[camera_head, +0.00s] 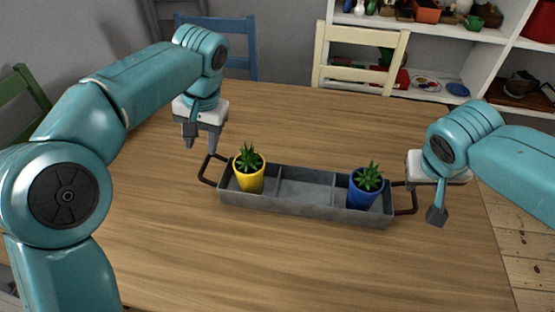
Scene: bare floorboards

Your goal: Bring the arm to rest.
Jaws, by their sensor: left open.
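My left gripper (202,142) hangs open and empty above the wooden table, just behind and left of the grey tray's left handle. My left arm (135,90) arches in from the left. My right gripper (436,213) points down beside the tray's right handle (405,199). Its white palm is partly covered by my own arm, and only one dark finger shows clearly, so its opening cannot be told. It appears not to hold the handle.
The grey tray (285,209) stands on the table (270,270). A yellow pot (250,180) is in its left compartment and a blue pot (364,191) in its right; the middle is empty. Chairs (360,37) and a shelf (450,30) stand behind. The front table area is clear.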

